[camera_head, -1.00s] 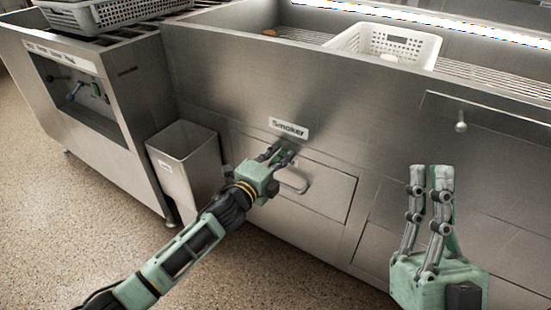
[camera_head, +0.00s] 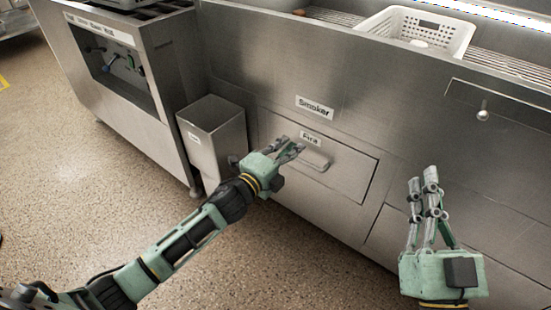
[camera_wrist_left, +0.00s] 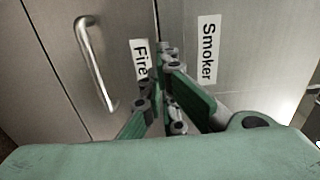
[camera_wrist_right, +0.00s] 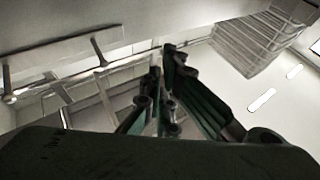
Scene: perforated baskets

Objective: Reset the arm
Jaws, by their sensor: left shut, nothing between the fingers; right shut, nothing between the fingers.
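My left gripper (camera_head: 293,147) is shut and empty in front of the steel smoker's fire drawer, just left of the drawer's handle (camera_head: 317,164). In the left wrist view the handle (camera_wrist_left: 95,62) stands to the left of the shut fingers (camera_wrist_left: 162,55), apart from them. My right gripper (camera_head: 423,178) points upward in front of the smoker at the lower right, shut and empty. In the right wrist view its fingers (camera_wrist_right: 165,60) are together with nothing between them.
The smoker's front (camera_head: 245,60) bears "Smoker" (camera_head: 314,107) and "Fire" (camera_head: 310,139) labels. A white perforated basket (camera_head: 455,32) sits on its rack. A steel bin (camera_head: 212,135) stands left of the drawer. The floor (camera_head: 90,190) at left is clear.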

